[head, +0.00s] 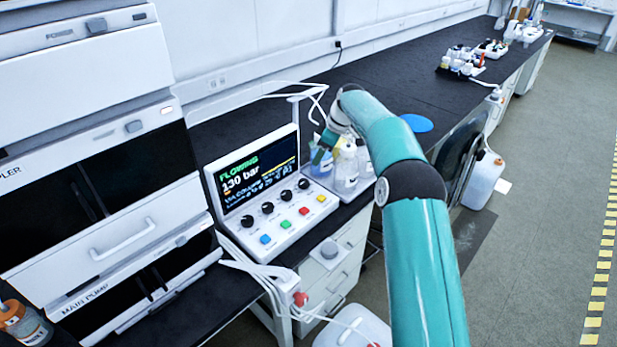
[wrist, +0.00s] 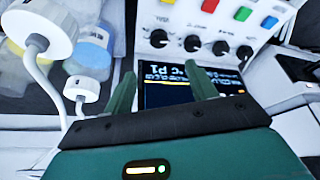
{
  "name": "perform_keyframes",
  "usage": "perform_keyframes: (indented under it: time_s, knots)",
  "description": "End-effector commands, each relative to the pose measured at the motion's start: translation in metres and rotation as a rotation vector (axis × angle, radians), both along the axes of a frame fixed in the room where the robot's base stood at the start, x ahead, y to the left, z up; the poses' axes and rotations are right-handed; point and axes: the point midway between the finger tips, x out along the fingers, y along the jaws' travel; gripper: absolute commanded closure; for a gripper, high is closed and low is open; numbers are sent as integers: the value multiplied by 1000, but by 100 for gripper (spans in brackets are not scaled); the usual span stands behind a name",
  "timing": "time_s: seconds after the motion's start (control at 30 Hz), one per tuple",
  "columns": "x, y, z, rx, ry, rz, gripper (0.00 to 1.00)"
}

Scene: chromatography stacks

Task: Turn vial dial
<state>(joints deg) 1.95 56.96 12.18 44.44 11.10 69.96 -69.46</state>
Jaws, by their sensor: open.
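The control panel (head: 252,228) stands on the bench with a lit screen (head: 248,178) reading "FLOWING" and "130 bar". A row of several black dials sits below the screen, from the left dial (head: 246,221) to the right dial (head: 303,184). Their labels are too small to read, so I cannot tell which is the vial dial. In the wrist view the panel is upside down, and the dials (wrist: 192,43) lie beyond my fingertips. My gripper (wrist: 160,78) is open and empty, its fingers in front of the screen's edge, apart from the dials.
Colored buttons (head: 286,224) line the panel below the dials. White-capped bottles (head: 346,168) stand to the panel's right, close to my gripper. White tubing (head: 255,268) hangs over the bench edge. White instrument stacks (head: 90,140) stand at left. The bench beyond is largely clear around a blue disc (head: 416,123).

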Motion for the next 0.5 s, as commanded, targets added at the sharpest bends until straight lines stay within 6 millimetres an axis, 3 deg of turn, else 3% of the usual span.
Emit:
perform_keyframes:
  time_s: [0.5]
  knots:
    - [11,36,-94,-2,8,0,43]
